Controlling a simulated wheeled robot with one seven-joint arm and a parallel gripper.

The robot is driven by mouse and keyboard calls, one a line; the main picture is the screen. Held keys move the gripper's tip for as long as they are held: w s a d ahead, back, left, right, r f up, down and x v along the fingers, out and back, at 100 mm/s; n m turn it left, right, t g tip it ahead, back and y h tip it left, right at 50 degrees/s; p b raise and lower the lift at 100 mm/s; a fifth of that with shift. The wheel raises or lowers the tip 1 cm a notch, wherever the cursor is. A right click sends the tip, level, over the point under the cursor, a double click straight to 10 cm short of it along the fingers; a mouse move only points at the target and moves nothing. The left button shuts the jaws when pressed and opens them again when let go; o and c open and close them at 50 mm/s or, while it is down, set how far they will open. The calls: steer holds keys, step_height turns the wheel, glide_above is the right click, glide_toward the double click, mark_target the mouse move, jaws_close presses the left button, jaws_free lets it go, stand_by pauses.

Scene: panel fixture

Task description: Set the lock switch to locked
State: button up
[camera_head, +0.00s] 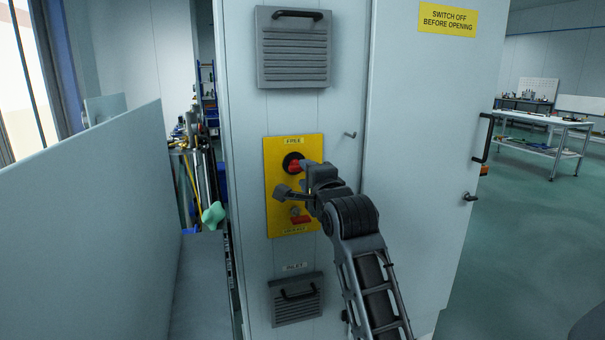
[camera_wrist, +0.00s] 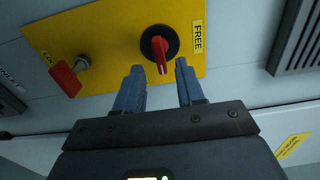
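A yellow panel (camera_head: 274,213) is fixed on the pale cabinet, with a FREE label (camera_head: 293,141) at its top. Near that label is a lock switch (camera_head: 294,167) with a red handle on a round black base. In the wrist view the lock switch (camera_wrist: 161,53) has its red handle pointing toward my gripper, away from the round base's centre. My gripper (camera_wrist: 158,70) is open, its fingertips on either side of the handle's end; contact cannot be told. A red lever (camera_wrist: 66,78) on a metal stub is at the panel's other end, beside a partly hidden label.
A vent cover with handle (camera_head: 293,52) is above the panel, and another (camera_head: 297,299) below. A small hook (camera_head: 350,134) and a door handle (camera_head: 483,139) stick out at right. A low partition (camera_head: 85,230) stands at left.

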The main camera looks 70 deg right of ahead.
steer(key=shift+v, duration=1.45)
steer(key=s+a+f+n+t+y, duration=0.2)
steer(key=a+f+n+y, duration=0.2)
steer(key=a+f+n, duration=0.5)
steer(key=s+a+f+n+t+y, duration=0.25)
steer(key=a+f+n, duration=0.35)
steer(key=a, duration=0.5)
steer(key=s+a+f+n+g+y, duration=0.1)
steer(key=s+a+f+n+y, duration=0.2)
steer(key=s+a+n+y, duration=0.4)
steer(key=s+a+n, duration=0.6)
steer(key=s+a, duration=0.5)
steer(key=shift+s, duration=0.3)
steer(key=shift+d+f, duration=0.1)
